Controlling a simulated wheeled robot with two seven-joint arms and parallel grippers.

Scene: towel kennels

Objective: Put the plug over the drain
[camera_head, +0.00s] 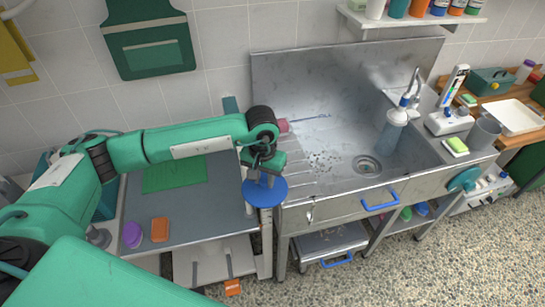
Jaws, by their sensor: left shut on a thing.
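The plug appears to be the round blue disc (262,196) with a raised middle part. My left gripper (266,178) is shut on that raised part and holds the disc near the left front corner of the steel sink counter, by its gap with the grey side table. The drain (367,165) is a round metal opening in the sink basin (340,130), to the right of the disc, and it is uncovered. My right gripper is not in view.
Dark crumbs (322,161) lie left of the drain. A green sponge (457,145) lies at the right. The grey side table (200,205) holds a green cloth (174,174).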

